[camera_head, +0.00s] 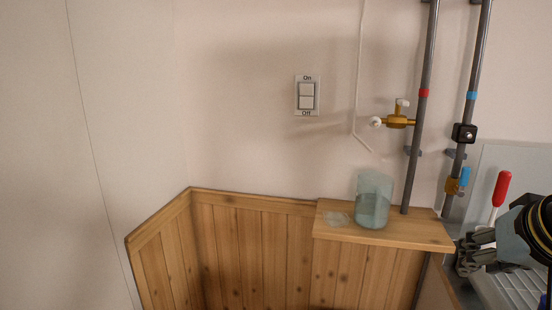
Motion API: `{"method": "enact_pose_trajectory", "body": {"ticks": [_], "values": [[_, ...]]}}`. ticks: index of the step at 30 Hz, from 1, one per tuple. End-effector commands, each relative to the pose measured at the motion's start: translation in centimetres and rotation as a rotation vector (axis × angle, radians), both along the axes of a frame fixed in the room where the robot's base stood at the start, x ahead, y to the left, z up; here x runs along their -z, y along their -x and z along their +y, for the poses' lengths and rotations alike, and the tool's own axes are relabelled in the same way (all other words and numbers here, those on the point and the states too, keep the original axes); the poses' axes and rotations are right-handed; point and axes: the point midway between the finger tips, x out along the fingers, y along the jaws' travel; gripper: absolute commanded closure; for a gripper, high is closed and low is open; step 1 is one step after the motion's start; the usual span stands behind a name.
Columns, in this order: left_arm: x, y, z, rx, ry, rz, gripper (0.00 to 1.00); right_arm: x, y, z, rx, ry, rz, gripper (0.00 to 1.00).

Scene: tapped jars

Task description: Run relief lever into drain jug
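A clear glass jug (373,202) stands upright on a wooden shelf (420,236), with bluish-green contents in its lower part. A brass tap (397,121) with white ends sits on the red-banded pipe, above and to the right of the jug. A lever with a red grip (501,188) stands at the right; which part is the relief lever I cannot tell. My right gripper (464,253) is at the shelf's right end, below and left of the red grip. Its fingers look apart and empty, away from the jug. My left gripper is not in view.
A clear round disc (337,219) lies left of the jug. A blue-banded pipe (475,75) carries a black fitting (464,133) and a blue-handled valve (459,182). An On/Off switch (307,95) is on the wall. Wood panelling (240,245) runs below; the left is clear.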

Motion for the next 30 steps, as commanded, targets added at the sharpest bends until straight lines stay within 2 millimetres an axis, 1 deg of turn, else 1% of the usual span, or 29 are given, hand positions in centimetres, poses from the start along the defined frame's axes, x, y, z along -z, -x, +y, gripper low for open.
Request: {"method": "enact_pose_trajectory", "body": {"ticks": [1, 3, 6, 8, 9, 15, 16, 18, 20, 21, 23, 24, 26, 27, 29, 30], "values": [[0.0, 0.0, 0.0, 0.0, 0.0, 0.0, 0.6, 2.2, 2.8, 0.4, -0.045, 0.025, 0.057, 0.73], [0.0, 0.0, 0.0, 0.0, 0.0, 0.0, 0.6, 4.4, 5.9, 0.9, -0.109, 0.059, 0.12, 0.73], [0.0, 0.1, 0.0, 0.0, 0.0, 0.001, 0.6, 6.7, 9.9, 1.3, -0.189, 0.096, 0.196, 0.73], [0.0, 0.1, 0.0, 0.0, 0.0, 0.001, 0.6, 7.8, 12.1, 1.6, -0.231, 0.113, 0.236, 0.73], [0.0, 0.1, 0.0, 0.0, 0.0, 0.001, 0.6, 8.4, 13.6, 1.7, -0.257, 0.123, 0.262, 0.73], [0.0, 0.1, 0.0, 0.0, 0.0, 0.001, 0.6, 10.4, 20.2, 2.3, -0.385, 0.164, 0.377, 0.73], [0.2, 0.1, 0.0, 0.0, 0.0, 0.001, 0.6, 11.3, 20.4, 2.3, -0.394, 0.167, 0.387, 0.73], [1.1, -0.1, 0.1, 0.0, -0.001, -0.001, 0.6, 14.3, 19.5, 2.0, -0.388, 0.165, 0.39, 0.73], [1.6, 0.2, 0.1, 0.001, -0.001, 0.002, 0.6, 16.6, 19.1, 1.9, -0.385, 0.162, 0.398, 0.73], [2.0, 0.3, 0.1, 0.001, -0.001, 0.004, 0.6, 18.2, 18.9, 1.8, -0.385, 0.161, 0.402, 0.73], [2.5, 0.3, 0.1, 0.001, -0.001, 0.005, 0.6, 20.7, 18.7, 1.6, -0.382, 0.158, 0.41, 0.73], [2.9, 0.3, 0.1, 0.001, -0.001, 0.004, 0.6, 22.5, 18.6, 1.4, -0.381, 0.157, 0.416, 0.73], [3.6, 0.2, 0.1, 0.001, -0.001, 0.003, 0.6, 25.3, 18.6, 1.2, -0.378, 0.153, 0.425, 0.73], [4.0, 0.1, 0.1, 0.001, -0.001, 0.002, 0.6, 27.4, 18.7, 1.1, -0.377, 0.152, 0.433, 0.73], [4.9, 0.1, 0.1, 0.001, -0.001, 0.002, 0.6, 30.9, 18.9, 0.8, -0.375, 0.148, 0.444, 0.73], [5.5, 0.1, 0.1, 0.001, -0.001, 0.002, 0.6, 33.6, 19.2, 0.6, -0.373, 0.145, 0.453, 0.73]]}}
